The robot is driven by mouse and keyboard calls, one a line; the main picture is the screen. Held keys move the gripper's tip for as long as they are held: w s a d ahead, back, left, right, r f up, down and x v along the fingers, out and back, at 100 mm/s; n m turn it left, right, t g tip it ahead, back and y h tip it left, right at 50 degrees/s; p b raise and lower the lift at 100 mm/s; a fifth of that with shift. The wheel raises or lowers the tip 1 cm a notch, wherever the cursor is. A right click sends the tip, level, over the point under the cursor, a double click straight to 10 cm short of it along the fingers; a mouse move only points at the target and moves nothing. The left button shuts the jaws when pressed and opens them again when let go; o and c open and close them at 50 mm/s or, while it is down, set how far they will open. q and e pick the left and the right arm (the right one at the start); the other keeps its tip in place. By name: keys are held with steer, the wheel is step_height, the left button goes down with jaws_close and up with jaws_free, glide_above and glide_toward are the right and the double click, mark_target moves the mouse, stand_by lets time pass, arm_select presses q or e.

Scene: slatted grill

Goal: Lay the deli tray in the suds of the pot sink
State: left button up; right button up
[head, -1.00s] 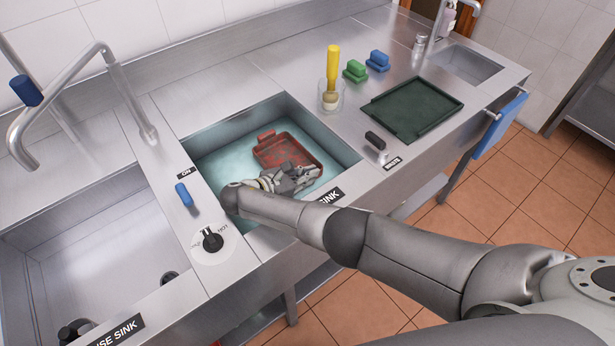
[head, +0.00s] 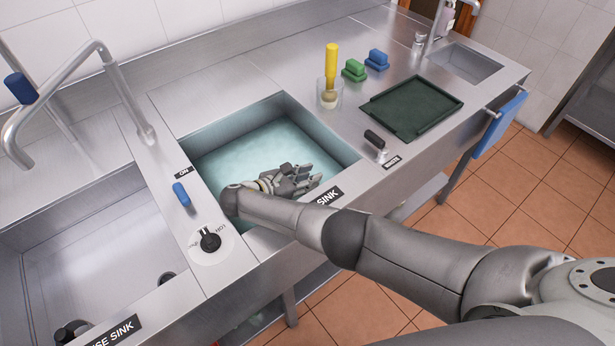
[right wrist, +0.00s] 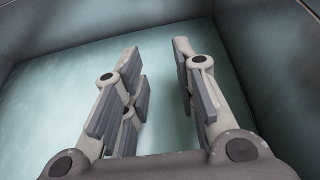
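The pot sink (head: 330,139) holds pale teal sudsy water (head: 255,155). My right gripper (head: 310,179) is inside the sink, low near its front wall, with its fingers pointing right in the head view. The red deli tray does not show in either view now. My left gripper is not in view.
A dark green tray (head: 411,107) lies on the counter right of the sink. A second basin (head: 95,255) is at left.

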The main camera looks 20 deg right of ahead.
steer(key=shift+s+f, duration=0.1)
steer(key=shift+a+r, duration=0.1)
steer(key=shift+r, duration=0.15)
steer(key=v, duration=0.7)
steer(key=shift+a+r, duration=0.25)
steer(key=shift+r, duration=0.25)
steer(key=shift+p, duration=0.3)
